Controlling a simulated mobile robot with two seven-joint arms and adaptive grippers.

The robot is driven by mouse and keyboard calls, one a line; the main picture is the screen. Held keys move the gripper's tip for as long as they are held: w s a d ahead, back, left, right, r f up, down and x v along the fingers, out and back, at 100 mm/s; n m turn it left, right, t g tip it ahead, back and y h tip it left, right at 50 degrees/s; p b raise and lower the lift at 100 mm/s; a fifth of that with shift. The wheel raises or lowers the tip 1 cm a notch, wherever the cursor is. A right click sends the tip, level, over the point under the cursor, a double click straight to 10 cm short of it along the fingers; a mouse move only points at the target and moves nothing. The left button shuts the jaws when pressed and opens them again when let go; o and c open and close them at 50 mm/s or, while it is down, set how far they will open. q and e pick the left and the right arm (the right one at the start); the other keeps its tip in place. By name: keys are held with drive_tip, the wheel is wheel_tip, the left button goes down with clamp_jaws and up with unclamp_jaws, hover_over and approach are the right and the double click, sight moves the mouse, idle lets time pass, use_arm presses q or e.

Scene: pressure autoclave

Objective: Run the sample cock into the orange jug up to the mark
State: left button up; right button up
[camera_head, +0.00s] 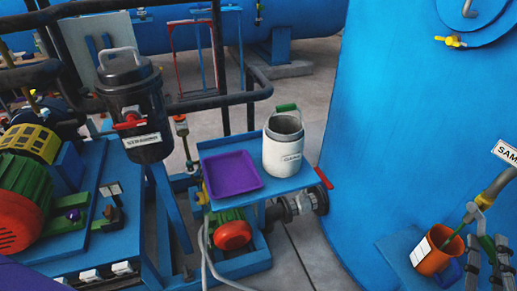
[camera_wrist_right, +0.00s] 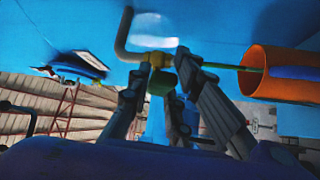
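The orange jug (camera_head: 433,256) stands on a blue shelf (camera_head: 402,247) at the lower right of the head view, with a white label and a blue handle. It also shows in the right wrist view (camera_wrist_right: 282,82). The sample cock has a brass body (camera_wrist_right: 157,60) on a grey bent pipe (camera_wrist_right: 124,38). A thin green streak (camera_wrist_right: 238,68) runs from beside the cock into the jug's mouth and looks like a stream. My right gripper (camera_wrist_right: 162,78) has its fingers on both sides of the green cock handle (camera_wrist_right: 161,84), apparently touching it. The level and mark inside the jug are hidden. My left gripper is out of view.
The large blue vessel (camera_head: 385,120) fills the right side, with a sign (camera_head: 506,152) by the cock. A blue stand carries a purple tray (camera_head: 230,175) and a white container (camera_head: 283,152). A black lidded canister (camera_head: 133,95) and pump gear stand left.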

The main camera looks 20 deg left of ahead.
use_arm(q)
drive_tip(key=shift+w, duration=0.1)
use_arm(e)
drive_tip(key=o, duration=0.4)
drive_tip(key=shift+s, duration=0.2)
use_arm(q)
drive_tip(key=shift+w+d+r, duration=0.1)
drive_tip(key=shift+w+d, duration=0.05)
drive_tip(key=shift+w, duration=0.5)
use_arm(e)
drive_tip(key=v, duration=1.1)
drive_tip(key=shift+s, duration=0.3)
